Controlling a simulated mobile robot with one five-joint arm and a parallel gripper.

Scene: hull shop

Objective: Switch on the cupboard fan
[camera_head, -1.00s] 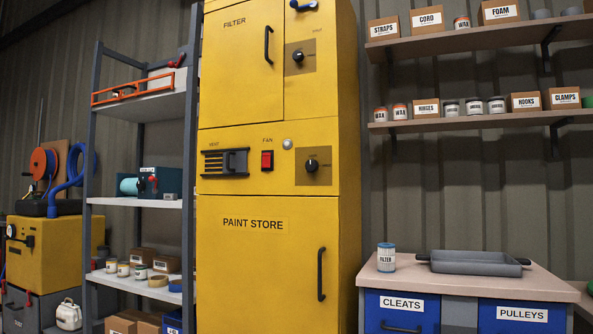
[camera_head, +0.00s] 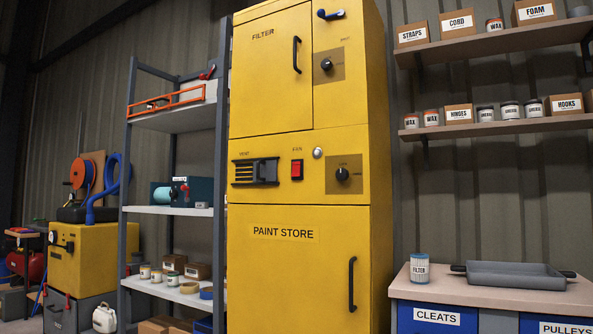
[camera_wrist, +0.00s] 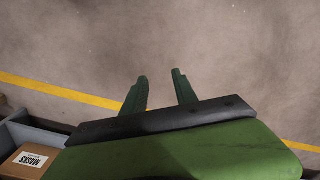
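The yellow paint store cupboard (camera_head: 275,275) stands upright in the middle of the head view. Its red fan switch (camera_head: 296,169) sits on the middle panel, under a small FAN label. A vent grille (camera_head: 256,171) is to its left; a round grey lamp or button (camera_head: 318,153) and a black knob (camera_head: 342,174) are to its right. Whether the switch is on or off I cannot tell. My gripper (camera_wrist: 160,84) shows only in the wrist view. Its two green fingers are apart with nothing between them, above the bare floor, away from the switch.
A grey shelf rack (camera_head: 166,211) stands just left of the cupboard. A bench (camera_head: 450,290) with a filter can (camera_head: 419,268) and a grey tray (camera_head: 515,274) is at the right. In the wrist view, a MASKS box (camera_wrist: 27,161) lies at lower left; the floor (camera_wrist: 230,50) ahead is clear.

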